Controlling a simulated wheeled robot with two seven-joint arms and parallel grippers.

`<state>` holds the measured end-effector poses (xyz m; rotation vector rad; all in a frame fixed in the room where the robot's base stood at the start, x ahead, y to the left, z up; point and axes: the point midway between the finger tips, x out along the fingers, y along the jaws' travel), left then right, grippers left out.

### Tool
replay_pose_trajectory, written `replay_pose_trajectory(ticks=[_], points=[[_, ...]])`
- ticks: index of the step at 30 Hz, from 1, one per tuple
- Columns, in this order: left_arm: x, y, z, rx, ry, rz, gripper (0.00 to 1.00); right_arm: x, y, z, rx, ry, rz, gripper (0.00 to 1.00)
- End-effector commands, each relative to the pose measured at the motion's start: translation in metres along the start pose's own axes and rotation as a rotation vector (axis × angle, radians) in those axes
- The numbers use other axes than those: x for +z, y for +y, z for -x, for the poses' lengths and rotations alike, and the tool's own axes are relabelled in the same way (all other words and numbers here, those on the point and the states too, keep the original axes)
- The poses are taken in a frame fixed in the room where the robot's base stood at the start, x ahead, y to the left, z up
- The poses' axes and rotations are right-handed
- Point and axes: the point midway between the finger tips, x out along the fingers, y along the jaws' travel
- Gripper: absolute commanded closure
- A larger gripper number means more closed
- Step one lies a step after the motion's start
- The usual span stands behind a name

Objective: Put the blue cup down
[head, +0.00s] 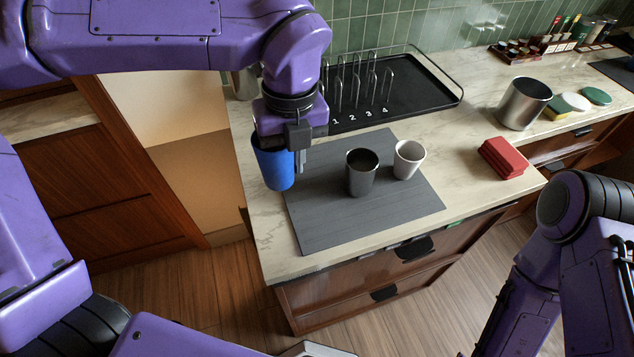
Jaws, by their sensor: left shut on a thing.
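The blue cup (272,166) is upright in my left gripper (297,152), which reaches down from above and is shut on it. The cup shows near the left edge of the counter, beside the upper left part of the grey mat (335,222). I cannot tell whether its base touches the surface or hangs a little above it. The gripper hides part of the cup's rim. A dark grey cup (361,176) and a white cup (408,160) stand on the mat. My right arm comes in at the right, with its gripper out of the picture.
A black tray (425,95) with numbered wire slots stands behind the mat. Red folded cloths (507,158) and a metal canister (523,104) are to the right. The front of the mat is bare. The counter (262,232) ends close to the cup's left.

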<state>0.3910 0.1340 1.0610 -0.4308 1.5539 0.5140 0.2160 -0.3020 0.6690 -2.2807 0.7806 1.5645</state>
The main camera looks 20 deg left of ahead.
Motion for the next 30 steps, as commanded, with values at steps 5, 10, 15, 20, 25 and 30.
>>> replay_pose_trajectory(ticks=[5,10,15,20,25,30], points=[[-0.004,-0.029,-0.034,0.005,0.002,0.0,1.0,-0.003,0.0,0.006,0.0,0.001,0.0,1.0],[-0.006,-0.044,-0.05,0.004,0.002,0.0,1.0,-0.004,0.001,0.009,-0.001,0.0,0.0,1.0],[-0.005,-0.049,-0.079,0.002,0.001,0.001,1.0,-0.005,0.001,0.011,0.0,0.0,0.0,1.0],[-0.005,-0.049,-0.084,-0.001,0.0,0.003,1.0,-0.005,0.001,0.011,0.0,0.0,0.0,1.0],[-0.005,-0.049,-0.086,0.0,0.0,0.003,1.0,-0.004,0.001,0.009,0.0,0.001,0.0,1.0],[-0.005,-0.049,-0.088,0.0,0.0,0.003,0.72,-0.004,0.001,0.008,0.0,0.0,0.0,1.0]])
